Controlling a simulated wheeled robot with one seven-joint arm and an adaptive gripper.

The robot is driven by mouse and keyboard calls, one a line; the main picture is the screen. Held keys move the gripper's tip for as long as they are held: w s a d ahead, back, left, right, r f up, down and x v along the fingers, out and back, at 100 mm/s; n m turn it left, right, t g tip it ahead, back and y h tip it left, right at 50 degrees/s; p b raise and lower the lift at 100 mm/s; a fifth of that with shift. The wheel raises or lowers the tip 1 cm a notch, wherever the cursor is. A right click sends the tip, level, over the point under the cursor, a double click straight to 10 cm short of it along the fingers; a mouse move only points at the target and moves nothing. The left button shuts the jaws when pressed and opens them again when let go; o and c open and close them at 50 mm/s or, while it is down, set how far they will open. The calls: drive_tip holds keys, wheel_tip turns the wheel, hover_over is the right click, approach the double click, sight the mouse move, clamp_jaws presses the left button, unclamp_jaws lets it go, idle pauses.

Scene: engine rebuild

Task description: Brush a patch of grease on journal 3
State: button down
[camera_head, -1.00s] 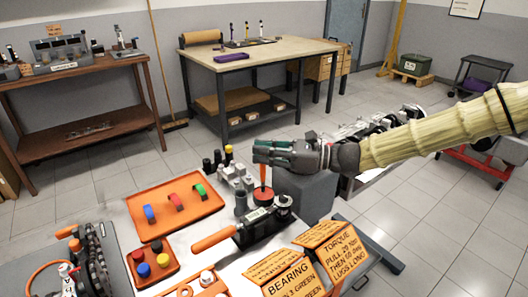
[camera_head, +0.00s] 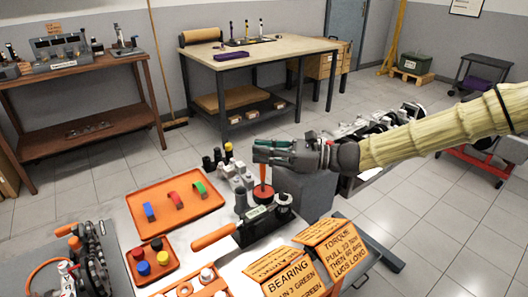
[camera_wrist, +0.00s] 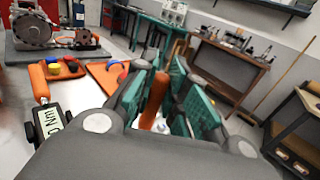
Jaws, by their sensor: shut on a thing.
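My gripper (camera_head: 262,151) has green-padded fingers and is above the right part of the near workbench. It is shut on an upright orange handle (camera_head: 262,172), which I take to be the brush. The handle shows between the fingers in the wrist view (camera_wrist: 155,98). Its lower end meets a red round pot (camera_head: 264,194); the bristles are hidden. A dark crankshaft-like part (camera_head: 96,262) stands on a grey mat at the lower left. I cannot tell which part is journal 3.
An orange tray (camera_head: 150,230) with coloured bearing shells and a smaller tray (camera_head: 138,265) with coloured caps lie left of the gripper. An orange-handled wrench (camera_head: 212,237) and orange signs (camera_head: 290,276) are in front. Dark and grey cylinders stand close beside the pot.

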idle(0.3)
drive_tip(key=shift+r+p, duration=2.5)
drive_tip(key=shift+r, duration=1)
